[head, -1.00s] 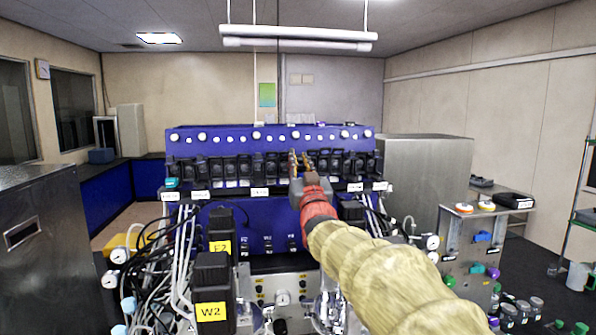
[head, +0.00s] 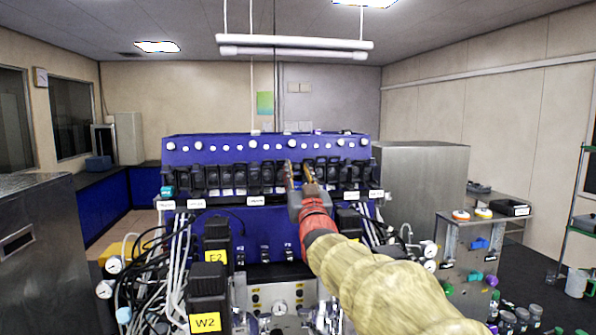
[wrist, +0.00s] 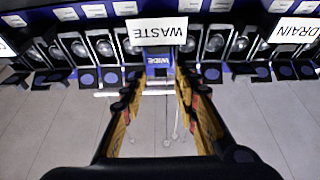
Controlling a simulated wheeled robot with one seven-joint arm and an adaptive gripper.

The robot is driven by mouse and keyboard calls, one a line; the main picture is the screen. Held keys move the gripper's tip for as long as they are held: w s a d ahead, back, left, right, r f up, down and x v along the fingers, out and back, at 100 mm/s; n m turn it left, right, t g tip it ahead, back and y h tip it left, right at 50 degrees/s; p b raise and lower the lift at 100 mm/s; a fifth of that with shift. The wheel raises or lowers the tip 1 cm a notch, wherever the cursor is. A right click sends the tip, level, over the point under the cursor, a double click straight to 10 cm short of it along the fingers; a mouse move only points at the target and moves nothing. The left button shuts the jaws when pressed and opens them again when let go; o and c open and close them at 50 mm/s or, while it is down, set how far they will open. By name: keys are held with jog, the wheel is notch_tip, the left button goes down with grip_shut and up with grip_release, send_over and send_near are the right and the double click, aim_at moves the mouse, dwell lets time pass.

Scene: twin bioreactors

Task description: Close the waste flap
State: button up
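In the wrist view, a white label reading WASTE (wrist: 158,30) appears upside down on the panel. Next to it is a blue part marked WIDE (wrist: 158,60), which lies between my fingertips; I cannot tell for sure whether this is the waste flap or how far it is swung. My gripper (wrist: 155,84) is open, one finger on each side of this part, with no clear contact. In the head view my gripper (head: 297,170) is in front of the row of black clamps, and it hides the waste position.
Black clamps with flaps bearing blue discs (wrist: 210,73) flank the WASTE position closely on both sides. A DRAIN label (wrist: 298,30) is at the right. The blue panel (head: 268,148) stands behind the row. Black units marked W2 (head: 207,290) and cables are at the lower left.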

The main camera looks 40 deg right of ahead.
jog(key=v, duration=1.1)
jog(key=shift+r, duration=0.1)
